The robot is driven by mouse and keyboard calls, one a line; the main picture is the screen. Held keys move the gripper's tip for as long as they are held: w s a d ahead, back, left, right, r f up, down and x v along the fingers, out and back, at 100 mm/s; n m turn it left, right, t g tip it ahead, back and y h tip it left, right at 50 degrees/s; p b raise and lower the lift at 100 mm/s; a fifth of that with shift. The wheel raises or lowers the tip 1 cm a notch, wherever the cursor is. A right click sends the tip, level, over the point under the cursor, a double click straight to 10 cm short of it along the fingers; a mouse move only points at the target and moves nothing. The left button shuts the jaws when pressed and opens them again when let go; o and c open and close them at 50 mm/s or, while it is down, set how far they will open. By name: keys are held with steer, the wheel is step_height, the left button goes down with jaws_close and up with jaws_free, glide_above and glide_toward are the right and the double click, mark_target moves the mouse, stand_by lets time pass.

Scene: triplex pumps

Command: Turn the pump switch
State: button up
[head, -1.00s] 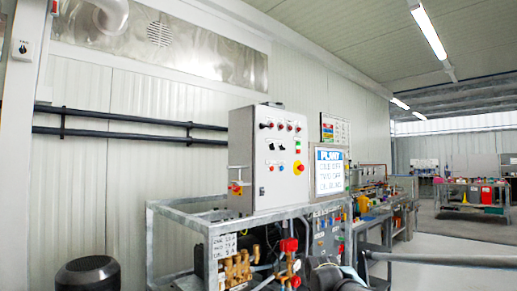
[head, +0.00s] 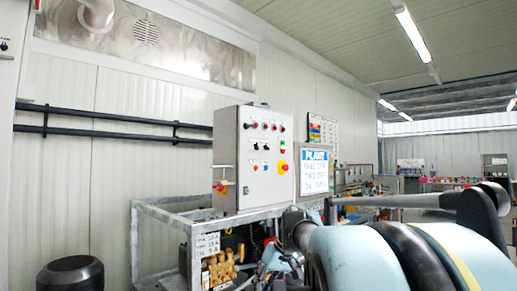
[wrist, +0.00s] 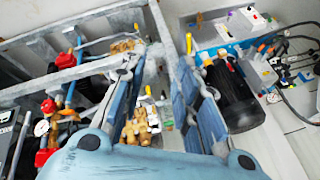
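The grey control cabinet (head: 240,185) stands on a metal frame left of centre in the head view. Its front bears a red-and-yellow rotary switch (head: 282,167), two small black selector switches (head: 260,146) and rows of coloured buttons and lamps. Which one is the pump switch I cannot tell. My gripper (wrist: 162,65) is in the wrist view with its two blue-grey fingers spread apart and nothing between them. It points down over the frame and brass valves, away from the cabinet front. In the head view my arm fills the lower right; the fingers cannot be made out clearly there.
The galvanised frame (head: 160,220) carries brass valves (head: 222,268), which also show in the wrist view (wrist: 135,125). A white sign (head: 314,172) stands right of the cabinet. A black round-topped object (head: 70,275) is at lower left. Benches (head: 440,186) stand far right.

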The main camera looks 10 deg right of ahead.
steer(key=w+r+n+t+y, duration=0.1)
steer(key=w+r+t+y, duration=0.15)
steer(key=w+r, duration=0.75)
steer(key=n+t+y, duration=0.4)
steer(key=t, duration=0.5)
glide_toward(257, 146)
steer(key=x, duration=0.8)
steer(key=shift+w+r, duration=0.4)
steer(key=shift+w, duration=0.05)
steer(key=shift+c, duration=0.3)
jaws_close()
